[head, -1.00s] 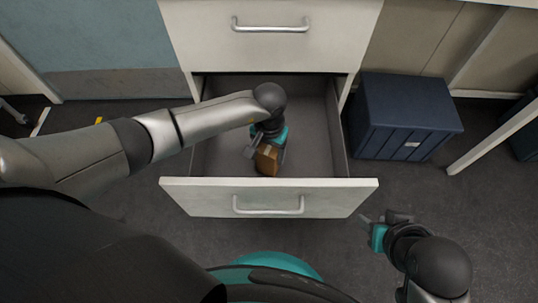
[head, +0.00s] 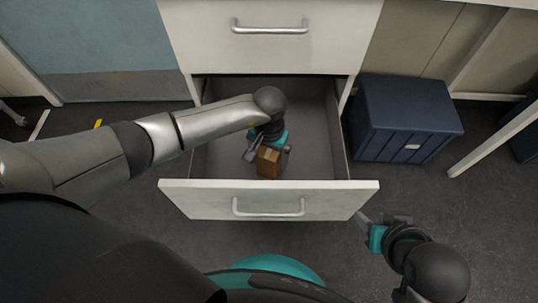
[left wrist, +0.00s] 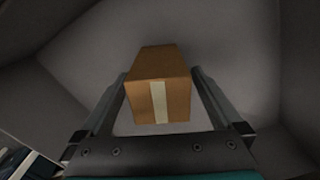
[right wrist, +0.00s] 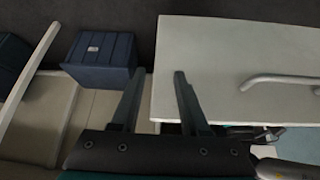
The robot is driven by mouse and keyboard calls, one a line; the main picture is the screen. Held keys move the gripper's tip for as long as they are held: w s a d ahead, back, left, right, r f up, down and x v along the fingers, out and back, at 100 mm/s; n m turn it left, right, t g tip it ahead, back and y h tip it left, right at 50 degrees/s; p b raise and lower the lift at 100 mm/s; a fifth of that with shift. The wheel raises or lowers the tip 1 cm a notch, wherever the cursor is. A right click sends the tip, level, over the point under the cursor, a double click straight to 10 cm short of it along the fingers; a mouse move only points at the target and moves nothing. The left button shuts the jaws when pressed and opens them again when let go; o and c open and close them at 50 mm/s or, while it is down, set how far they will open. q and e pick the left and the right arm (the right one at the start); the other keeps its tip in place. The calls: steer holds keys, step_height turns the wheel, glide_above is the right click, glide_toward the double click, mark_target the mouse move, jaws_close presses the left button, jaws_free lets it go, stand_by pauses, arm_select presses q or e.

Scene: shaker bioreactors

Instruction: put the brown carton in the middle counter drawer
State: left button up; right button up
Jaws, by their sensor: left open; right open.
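The brown carton (head: 268,162) is inside the open drawer (head: 318,150), near its front panel. In the left wrist view the carton (left wrist: 160,85), with a pale tape strip, lies between the fingertips of my left gripper (left wrist: 160,90). My left gripper (head: 268,150) is open, its fingers spread on both sides of the carton with small gaps. Whether the carton rests on the drawer floor is hard to tell. My right gripper (head: 376,222) is open and empty, outside the drawer by the right end of its front panel; it also shows in the right wrist view (right wrist: 158,75).
A closed drawer (head: 270,45) with a bar handle is above the open one. A dark blue crate (head: 402,120) stands on the floor to the right. A white table leg (head: 495,140) is further right. The right part of the open drawer is empty.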

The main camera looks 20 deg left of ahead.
mark_target(269, 150)
steer(key=shift+s+d, duration=0.1)
arm_select(q)
steer(key=shift+r, duration=0.15)
step_height(269, 150, up, 3)
steer(key=shift+w+r+p, duration=0.1)
steer(key=shift+p, duration=0.95)
step_height(269, 150, up, 7)
steer(key=p, duration=0.3)
steer(key=shift+r+p, duration=0.35)
steer(key=shift+r, duration=0.55)
arm_select(e)
step_height(269, 150, down, 10)
steer(key=s+d+g, duration=0.1)
steer(key=s+g, duration=0.2)
steer(key=shift+d+h, duration=0.35)
steer(key=shift+h, duration=0.05)
